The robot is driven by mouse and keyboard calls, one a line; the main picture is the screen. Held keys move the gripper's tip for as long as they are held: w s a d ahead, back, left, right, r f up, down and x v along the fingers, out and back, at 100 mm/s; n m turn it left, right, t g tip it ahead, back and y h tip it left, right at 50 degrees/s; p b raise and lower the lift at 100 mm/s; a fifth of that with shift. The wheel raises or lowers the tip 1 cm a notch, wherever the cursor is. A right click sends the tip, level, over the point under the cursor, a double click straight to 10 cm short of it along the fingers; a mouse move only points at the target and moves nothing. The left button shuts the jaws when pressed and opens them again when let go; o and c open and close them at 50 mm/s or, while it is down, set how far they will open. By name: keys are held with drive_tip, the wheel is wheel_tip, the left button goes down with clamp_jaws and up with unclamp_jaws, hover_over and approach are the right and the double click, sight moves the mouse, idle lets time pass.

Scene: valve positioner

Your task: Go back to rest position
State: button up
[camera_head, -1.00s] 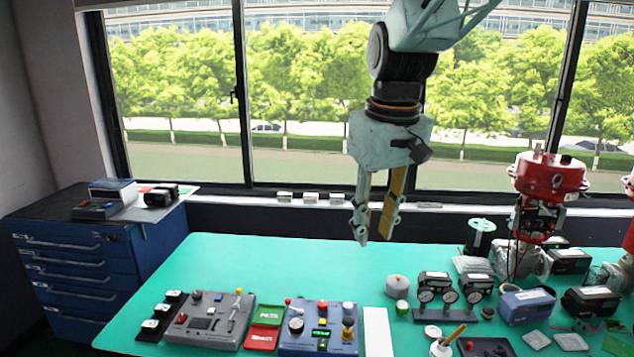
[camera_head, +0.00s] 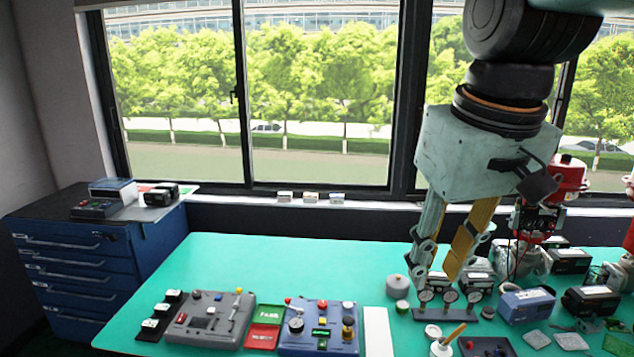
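My gripper (camera_head: 437,280) hangs pointing down at the right of the head view, in front of the back right part of the green bench (camera_head: 270,255). Its two fingers, one pale and one yellow-sided, stand apart with a gap between them. I see nothing held between them. The fingertips overlap the row of small gauges (camera_head: 448,297) in the picture. I cannot tell how high above the bench they are.
A red valve actuator (camera_head: 570,178) stands behind my gripper on the right. Small boxes (camera_head: 527,301) crowd the right side. Control panels (camera_head: 318,327) sit along the front edge. The bench's left back area is clear. A blue drawer cabinet (camera_head: 75,270) stands at left.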

drive_tip(key=s+d+f+m, duration=0.1)
drive_tip(key=s+f, duration=0.1)
drive_tip(key=s, duration=0.6)
drive_tip(key=s+d+f+m+t, duration=0.1)
drive_tip(key=s+d+f, duration=0.1)
drive_tip(key=s, duration=0.6)
drive_tip(key=shift+s, duration=0.2)
drive_tip(key=shift+d+r, duration=0.1)
idle(0.6)
